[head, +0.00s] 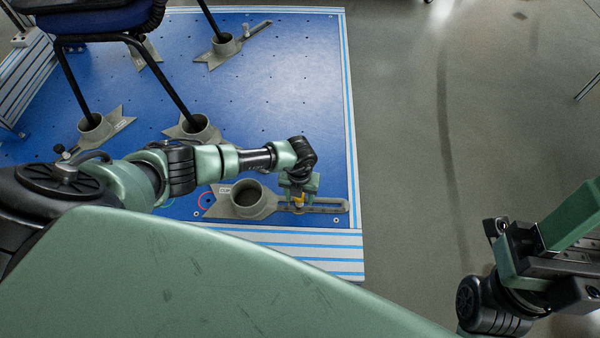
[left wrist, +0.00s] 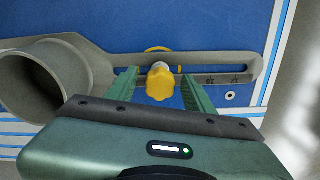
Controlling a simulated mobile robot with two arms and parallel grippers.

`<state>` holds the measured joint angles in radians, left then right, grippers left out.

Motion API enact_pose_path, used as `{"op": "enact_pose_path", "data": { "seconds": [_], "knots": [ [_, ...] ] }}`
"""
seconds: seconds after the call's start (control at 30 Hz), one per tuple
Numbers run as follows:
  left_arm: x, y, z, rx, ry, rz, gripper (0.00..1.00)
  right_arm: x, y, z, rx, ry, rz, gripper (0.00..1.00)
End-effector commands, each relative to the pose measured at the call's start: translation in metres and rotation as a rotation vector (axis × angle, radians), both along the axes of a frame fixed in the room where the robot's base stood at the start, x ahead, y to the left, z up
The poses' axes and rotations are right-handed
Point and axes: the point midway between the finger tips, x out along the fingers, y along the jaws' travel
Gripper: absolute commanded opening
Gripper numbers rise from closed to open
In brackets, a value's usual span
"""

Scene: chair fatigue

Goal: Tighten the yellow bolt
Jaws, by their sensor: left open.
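The yellow bolt (left wrist: 161,82) has a lobed knob and sits at the slot of a grey slotted bracket (left wrist: 225,66). In the head view the bolt (head: 299,200) is small and partly covered by my left gripper (head: 299,194). In the left wrist view my left gripper (left wrist: 160,90) is open, with one finger on each side of the bolt and a gap showing around the knob. The bracket carries a round grey cup (left wrist: 45,80) to the left of the bolt. My right gripper (head: 530,245) is at the lower right over the floor, away from the bolt; its jaws are unclear.
A blue platform (head: 290,80) with striped edges holds several grey cup brackets. A chair (head: 110,20) stands with its black legs in some cups, behind my left arm. The grey floor (head: 420,130) to the right is clear.

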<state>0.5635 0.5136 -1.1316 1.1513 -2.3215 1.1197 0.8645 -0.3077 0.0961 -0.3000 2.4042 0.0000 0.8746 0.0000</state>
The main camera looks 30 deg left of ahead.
Motion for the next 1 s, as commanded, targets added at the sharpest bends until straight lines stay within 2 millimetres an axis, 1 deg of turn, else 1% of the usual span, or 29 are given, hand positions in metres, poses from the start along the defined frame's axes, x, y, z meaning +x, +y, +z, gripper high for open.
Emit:
{"op": "enact_pose_path", "data": {
  "seconds": [0.03, 0.13, 0.33, 0.43, 0.6, 0.7, 0.8, 1.0],
  "knots": [
    [-0.001, 0.0, 0.004, 0.0, 0.003, 0.054, 0.53, -0.001, 0.0, 0.002, 0.001, 0.015, 0.001, 0.53],
    [-0.001, 0.0, 0.001, -0.001, 0.002, 0.111, 0.53, -0.002, -0.001, -0.001, 0.002, 0.024, 0.001, 0.53],
    [0.0, 0.0, 0.0, 0.0, 0.001, 0.114, 0.53, -0.002, -0.001, -0.002, 0.003, 0.022, 0.001, 0.53],
    [0.0, 0.0, 0.001, 0.0, 0.001, 0.139, 0.53, -0.002, -0.001, 0.001, 0.003, 0.022, 0.001, 0.53],
    [0.0, -0.001, 0.003, 0.0, 0.002, 0.305, 0.53, -0.003, -0.001, 0.014, 0.002, 0.023, 0.001, 0.53],
    [-0.001, -0.001, 0.003, 0.0, 0.002, 0.398, 0.53, -0.003, -0.001, 0.019, 0.002, 0.023, 0.001, 0.53],
    [0.0, -0.001, 0.001, 0.0, 0.001, 0.451, 0.53, -0.003, -0.001, 0.02, 0.002, 0.023, 0.001, 0.53],
    [0.0, -0.001, 0.0, 0.0, 0.0, 0.463, 0.53, -0.003, -0.001, 0.019, 0.002, 0.023, 0.001, 0.53]
  ]
}}
